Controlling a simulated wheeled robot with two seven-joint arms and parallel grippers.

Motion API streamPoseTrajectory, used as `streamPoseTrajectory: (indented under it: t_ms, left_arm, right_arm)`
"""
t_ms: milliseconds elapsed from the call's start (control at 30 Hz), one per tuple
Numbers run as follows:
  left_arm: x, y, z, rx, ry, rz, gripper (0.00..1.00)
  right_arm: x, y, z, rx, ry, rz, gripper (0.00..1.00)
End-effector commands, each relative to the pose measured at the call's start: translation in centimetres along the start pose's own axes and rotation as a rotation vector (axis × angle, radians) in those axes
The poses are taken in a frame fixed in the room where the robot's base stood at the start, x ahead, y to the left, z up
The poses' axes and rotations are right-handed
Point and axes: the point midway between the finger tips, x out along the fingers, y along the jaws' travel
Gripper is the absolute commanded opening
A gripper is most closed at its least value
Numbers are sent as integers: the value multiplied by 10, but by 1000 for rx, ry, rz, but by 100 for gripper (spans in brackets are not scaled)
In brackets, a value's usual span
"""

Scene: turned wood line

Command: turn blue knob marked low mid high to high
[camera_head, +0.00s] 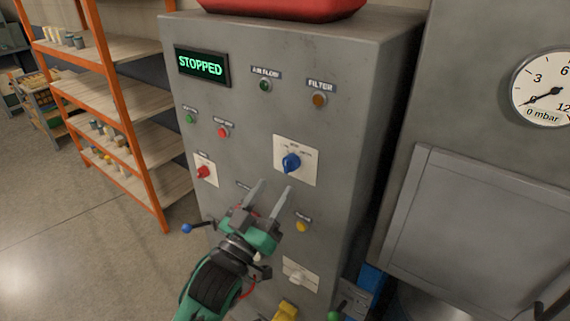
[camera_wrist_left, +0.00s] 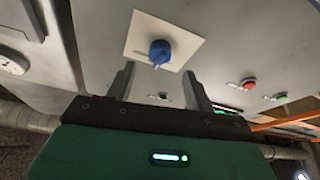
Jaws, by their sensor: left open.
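The blue knob (camera_head: 291,163) sits on a white square plate (camera_head: 309,172) on the front of a grey cabinet. Its printed labels are too small to read, and I cannot tell which mark it points at. The knob also shows in the left wrist view (camera_wrist_left: 159,52), ahead of the fingers. My left gripper (camera_head: 271,190) is open and empty, below and slightly left of the knob. Its fingers are apart from the knob. My right gripper is not in view.
The grey cabinet (camera_head: 345,120) has a display reading STOPPED (camera_head: 202,66), a red knob (camera_head: 204,172), a red button (camera_head: 223,132) and a yellow button (camera_head: 302,227). A blue-ended lever (camera_head: 187,228) sticks out left. An orange shelf (camera_head: 110,90) stands at left.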

Motion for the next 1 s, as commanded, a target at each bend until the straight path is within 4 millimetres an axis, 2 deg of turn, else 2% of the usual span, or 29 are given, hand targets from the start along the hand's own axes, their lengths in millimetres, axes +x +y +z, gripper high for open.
streamPoseTrajectory:
  t_ms: [33,100,300,467,700,767,933,1000]
  left_arm:
    - [14,1,-4,0,1,0,54]
    - [26,1,-4,0,1,0,54]
    - [52,0,-1,0,0,-1,54]
    - [59,0,0,1,0,0,54]
    - [60,0,1,1,0,-1,54]
    - [59,0,0,1,0,-1,46]
    - [59,0,1,1,-1,-1,12]
    - [59,0,1,1,-1,-1,9]
  right_arm:
    - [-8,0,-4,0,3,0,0]
    - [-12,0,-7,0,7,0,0]
    - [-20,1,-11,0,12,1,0]
    - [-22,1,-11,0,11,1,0]
    - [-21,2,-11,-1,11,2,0]
    - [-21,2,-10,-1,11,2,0]
    - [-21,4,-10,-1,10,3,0]
    - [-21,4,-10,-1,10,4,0]
